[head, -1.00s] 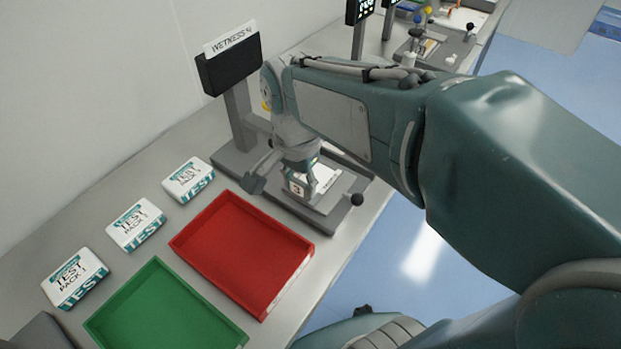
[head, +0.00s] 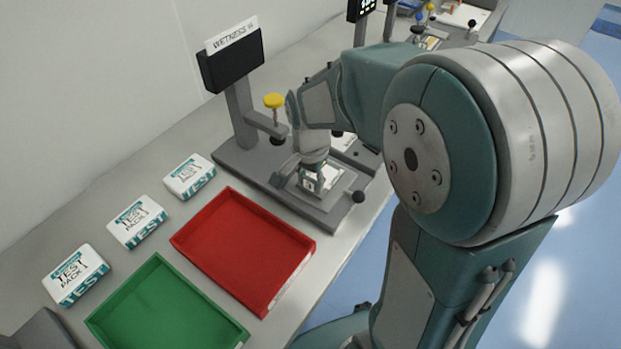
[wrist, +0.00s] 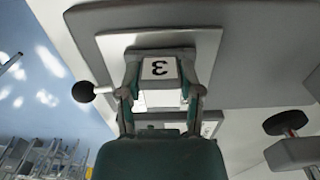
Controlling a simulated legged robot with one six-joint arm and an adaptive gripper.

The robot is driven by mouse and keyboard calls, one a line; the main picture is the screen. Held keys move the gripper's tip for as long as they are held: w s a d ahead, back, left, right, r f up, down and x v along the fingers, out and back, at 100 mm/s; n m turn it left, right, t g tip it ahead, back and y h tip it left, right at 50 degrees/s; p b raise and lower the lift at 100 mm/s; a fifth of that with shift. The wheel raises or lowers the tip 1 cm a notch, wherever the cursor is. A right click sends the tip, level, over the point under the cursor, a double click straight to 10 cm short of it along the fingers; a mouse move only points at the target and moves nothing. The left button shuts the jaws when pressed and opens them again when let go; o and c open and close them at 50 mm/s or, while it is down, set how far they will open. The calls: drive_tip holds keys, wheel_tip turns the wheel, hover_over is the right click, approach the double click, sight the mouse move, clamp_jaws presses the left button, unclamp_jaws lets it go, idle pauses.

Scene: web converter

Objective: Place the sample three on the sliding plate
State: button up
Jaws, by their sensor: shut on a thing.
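Sample three is a small block with a white face marked "3" (wrist: 160,68). It sits between the two fingers of my gripper (wrist: 158,92), which is shut on it. In the head view the sample (head: 312,180) shows below my gripper, over the sliding plate (head: 325,205) of the wetness machine. In the wrist view the light plate (wrist: 208,50) lies behind the sample. I cannot tell whether the sample touches the plate. The black knob (wrist: 82,92) of the plate is beside my gripper.
The wetness machine has a dark display (head: 232,68) and a yellow-topped press (head: 274,101). A red tray (head: 240,245) and a green tray (head: 165,310) lie in front. Several test packs (head: 137,221) line the wall side. Another station stands farther back.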

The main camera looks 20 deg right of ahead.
drive_tip(key=o, duration=1.1)
wheel_tip(320, 180, up, 12)
drive_tip(key=s+n+t, duration=0.2)
drive_tip(key=s+n, duration=0.1)
drive_tip(key=s, duration=0.1)
drive_tip(key=s+r+n+t, duration=0.1)
drive_tip(key=s+n, duration=0.3)
drive_tip(key=s, duration=0.1)
drive_tip(key=s+n+t, duration=0.2)
drive_tip(key=s+n, duration=0.1)
drive_tip(key=s, duration=0.2)
drive_tip(key=shift+s+r+n+t, duration=0.1)
drive_tip(key=shift+r+n+t, duration=0.05)
drive_tip(key=shift+n+t, duration=0.2)
